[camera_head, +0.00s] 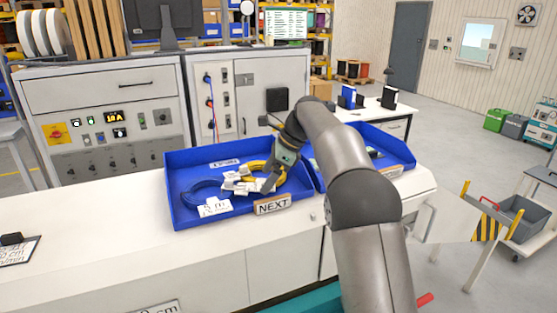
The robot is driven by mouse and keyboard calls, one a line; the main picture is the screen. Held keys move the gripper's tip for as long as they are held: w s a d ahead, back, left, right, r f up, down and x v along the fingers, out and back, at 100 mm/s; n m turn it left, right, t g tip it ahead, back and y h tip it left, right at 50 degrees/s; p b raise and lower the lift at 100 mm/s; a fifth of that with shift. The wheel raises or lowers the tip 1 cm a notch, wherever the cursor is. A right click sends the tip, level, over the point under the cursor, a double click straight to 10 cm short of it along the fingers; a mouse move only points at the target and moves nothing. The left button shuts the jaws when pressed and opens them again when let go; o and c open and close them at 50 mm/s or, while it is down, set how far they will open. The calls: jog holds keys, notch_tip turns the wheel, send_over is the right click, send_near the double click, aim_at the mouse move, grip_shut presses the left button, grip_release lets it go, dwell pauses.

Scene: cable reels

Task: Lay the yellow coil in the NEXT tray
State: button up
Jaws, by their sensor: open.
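The yellow coil (278,174) lies in the right half of the blue tray (179,192) labelled NEXT (273,205). White tags or connectors (241,184) sit at its left side. A blue coil (205,192) lies in the same tray, to the left of the yellow one. My gripper (268,184) is open, low over the tray at the yellow coil. It hides part of the coil, and I cannot tell whether the fingers touch it.
A second blue tray (402,159) stands to the right, partly hidden behind my arm. A control cabinet (105,125) stands behind.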

jog(key=v, duration=1)
jog(key=s+d+n+h, duration=0.2)
jog(key=s+d+n, duration=0.2)
jog(key=s, duration=0.5)
jog(key=s+d+f+n+h, duration=0.1)
jog(key=s+f+n, duration=0.3)
jog(key=s, duration=0.6)
jog(key=s+d+f+n+h, duration=0.1)
jog(key=s+d+f+n, duration=0.3)
jog(key=s+f, duration=0.3)
jog(key=s+d+f+n+t+h, duration=0.1)
jog(key=s+f+n, duration=0.4)
jog(key=s, duration=0.9)
jog(key=shift+s+d+f+n+h, duration=0.4)
jog(key=shift+d+f+h, duration=0.1)
jog(key=shift+d+f, duration=0.4)
notch_tip(320, 180, down, 4)
jog(key=b, duration=0.3)
